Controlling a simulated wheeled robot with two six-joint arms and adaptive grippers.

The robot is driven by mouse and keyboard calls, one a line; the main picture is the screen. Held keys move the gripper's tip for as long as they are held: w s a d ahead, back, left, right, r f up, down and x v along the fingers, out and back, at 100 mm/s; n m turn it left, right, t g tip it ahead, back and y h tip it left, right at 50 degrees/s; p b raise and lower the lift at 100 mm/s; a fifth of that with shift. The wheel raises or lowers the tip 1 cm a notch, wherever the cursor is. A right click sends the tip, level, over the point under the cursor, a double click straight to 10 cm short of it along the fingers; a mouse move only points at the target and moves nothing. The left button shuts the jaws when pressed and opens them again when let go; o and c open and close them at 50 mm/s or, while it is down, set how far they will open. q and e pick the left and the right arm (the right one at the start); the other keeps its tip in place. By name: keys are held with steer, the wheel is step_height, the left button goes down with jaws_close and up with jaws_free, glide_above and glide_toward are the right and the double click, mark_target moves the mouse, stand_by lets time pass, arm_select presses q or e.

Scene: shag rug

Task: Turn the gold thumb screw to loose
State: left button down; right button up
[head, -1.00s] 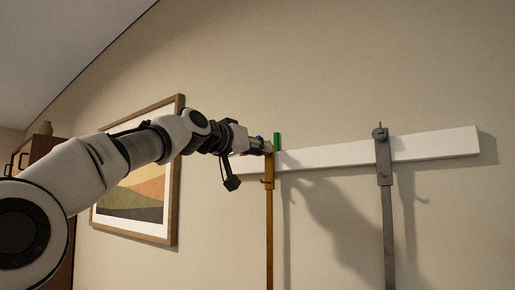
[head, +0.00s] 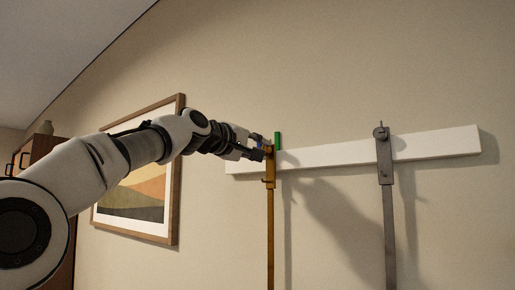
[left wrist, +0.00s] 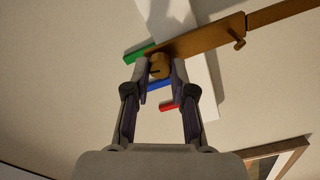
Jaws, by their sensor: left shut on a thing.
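The gold thumb screw (left wrist: 160,66) is at the end of the gold clamp, between my left fingertips in the left wrist view. My left gripper (left wrist: 159,76) is shut on it, one finger on each side. In the head view, my left gripper (head: 259,151) reaches the top of the gold clamp (head: 270,215) from the left and hides most of the screw. The clamp hangs upright over a white rail (head: 335,155) on the wall. My right gripper is not in view.
A grey clamp (head: 384,165) hangs farther right on the rail. A green bar (head: 277,139) stands beside the gold clamp's top. Blue (left wrist: 157,86) and red (left wrist: 172,105) bars show near my fingers. A framed picture (head: 177,170) and a wooden cabinet (head: 38,150) are at left.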

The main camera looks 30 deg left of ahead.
arm_select(q)
steer(key=shift+n, duration=1.1)
steer(key=c, duration=1)
jaws_free()
steer(key=shift+w+d, duration=0.15)
steer(key=shift+w, duration=0.2)
steer(key=shift+s, duration=0.2)
